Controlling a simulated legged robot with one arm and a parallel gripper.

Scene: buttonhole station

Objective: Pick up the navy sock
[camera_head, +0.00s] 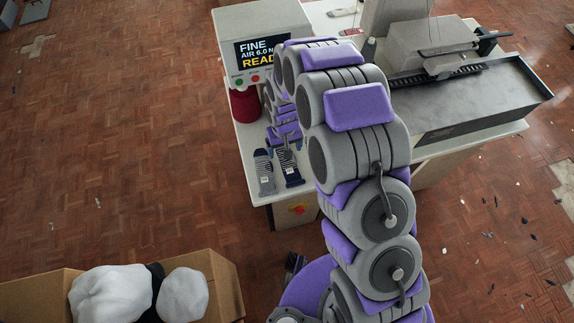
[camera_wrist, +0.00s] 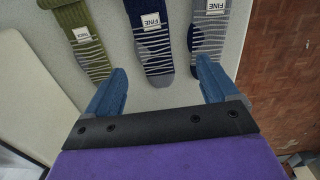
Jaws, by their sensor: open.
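The navy sock (camera_wrist: 153,35) lies flat in the middle of the wrist view, with a white FINE label near its top and pale stripes. It also shows on the table in the head view (camera_head: 289,168). My gripper (camera_wrist: 162,72) is open, its blue fingers spread wide to either side of the sock's toe end. Nothing is held between them. How high the fingers are above the sock I cannot tell. In the head view my arm reaches over the table and the fingertips are hard to make out.
A grey sock (camera_wrist: 209,32) lies close on the right of the navy one, and an olive green sock (camera_wrist: 81,38) on the left. A control box with a screen (camera_head: 262,50) and a red spool (camera_head: 244,104) stand on the table behind. A cardboard box (camera_head: 226,285) is on the floor.

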